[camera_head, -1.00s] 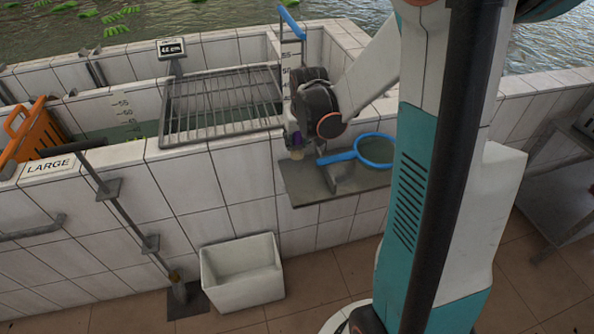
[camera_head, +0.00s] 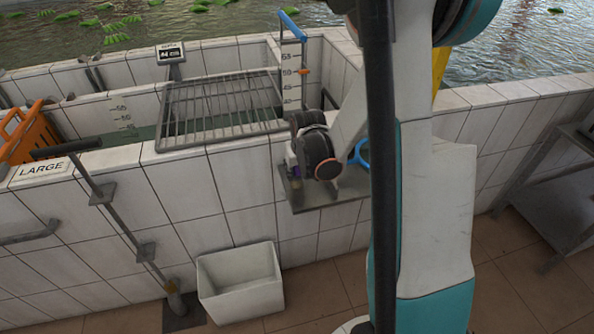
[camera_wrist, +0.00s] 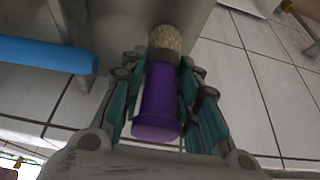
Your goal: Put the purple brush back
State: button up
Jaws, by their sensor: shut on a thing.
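The purple brush (camera_wrist: 157,105) shows large in the wrist view, with a purple handle and beige bristles pointing away from the wrist. My gripper (camera_wrist: 165,75) is shut on it, with green-lined fingers on both sides. In the head view my gripper (camera_head: 292,168) is over the left end of a grey metal shelf (camera_head: 312,203) on the tiled wall. A purple bit of the brush (camera_head: 293,161) just shows there. In the wrist view the bristles overlap the shelf's edge (camera_wrist: 125,25); I cannot tell whether they touch it.
A blue-handled net (camera_head: 360,154) lies by the shelf, partly hidden by my arm; its handle also shows in the wrist view (camera_wrist: 45,54). A wire rack (camera_head: 222,103) lies over the tank. A white bin (camera_head: 240,283) stands on the floor below. An orange crate (camera_head: 22,135) is far left.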

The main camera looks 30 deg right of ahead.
jog(key=shift+f, duration=0.15)
jog(key=o, duration=1.2)
jog(key=shift+c, duration=0.2)
jog(key=shift+r, duration=0.4)
jog(key=p+v, duration=0.4)
jog(key=v, duration=0.7)
jog(key=shift+r, duration=0.3)
jog(key=shift+s+a, duration=0.15)
